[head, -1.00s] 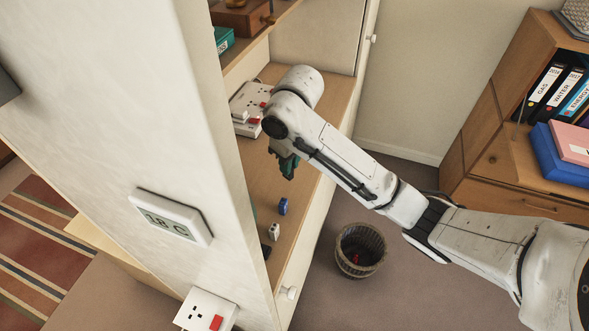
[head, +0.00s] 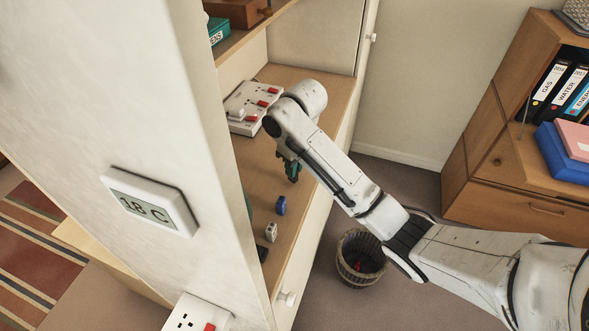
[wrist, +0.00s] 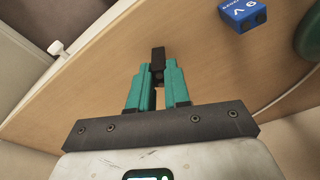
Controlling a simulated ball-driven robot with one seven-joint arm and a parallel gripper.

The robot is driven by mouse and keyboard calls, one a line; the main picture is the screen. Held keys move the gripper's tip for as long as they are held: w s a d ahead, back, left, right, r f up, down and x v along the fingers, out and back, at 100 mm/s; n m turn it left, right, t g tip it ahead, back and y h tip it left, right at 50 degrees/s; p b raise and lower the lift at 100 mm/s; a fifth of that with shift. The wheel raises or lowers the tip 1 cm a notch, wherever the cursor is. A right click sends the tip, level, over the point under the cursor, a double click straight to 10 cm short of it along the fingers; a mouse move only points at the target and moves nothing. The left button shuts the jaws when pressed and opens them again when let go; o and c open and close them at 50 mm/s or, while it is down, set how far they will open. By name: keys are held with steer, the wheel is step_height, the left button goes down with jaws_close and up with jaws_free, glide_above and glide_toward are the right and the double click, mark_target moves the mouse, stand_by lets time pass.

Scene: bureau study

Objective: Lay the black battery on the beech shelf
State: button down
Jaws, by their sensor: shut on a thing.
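My gripper (head: 290,172) hangs over the beech shelf (head: 262,172) in the head view. In the wrist view its teal fingers (wrist: 158,80) are shut on the black battery (wrist: 158,58), which juts out past the fingertips. The shelf's bare wood (wrist: 215,85) lies beneath it. I cannot tell whether the battery touches the shelf. In the head view the battery cannot be made out.
On the shelf, a blue block (head: 281,205), a white item (head: 271,232) and a dark item (head: 263,253) lie nearer me. A white socket strip (head: 250,108) lies behind. The blue block (wrist: 244,13) and a green round thing (wrist: 309,38) edge the wrist view.

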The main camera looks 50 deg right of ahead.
steer(key=shift+f, duration=0.25)
steer(key=shift+f, duration=0.15)
steer(key=c, duration=1.1)
jaws_free()
steer(key=shift+r, duration=0.55)
steer(key=shift+s+r+p, duration=0.25)
steer(key=shift+r+p, duration=0.65)
steer(key=shift+r, duration=0.95)
steer(key=shift+s+r+p, duration=0.25)
steer(key=shift+r+p, duration=0.7)
steer(key=shift+r, duration=0.9)
steer(key=shift+s+r+p, duration=0.25)
steer(key=shift+r+p, duration=0.65)
steer(key=shift+r, duration=0.95)
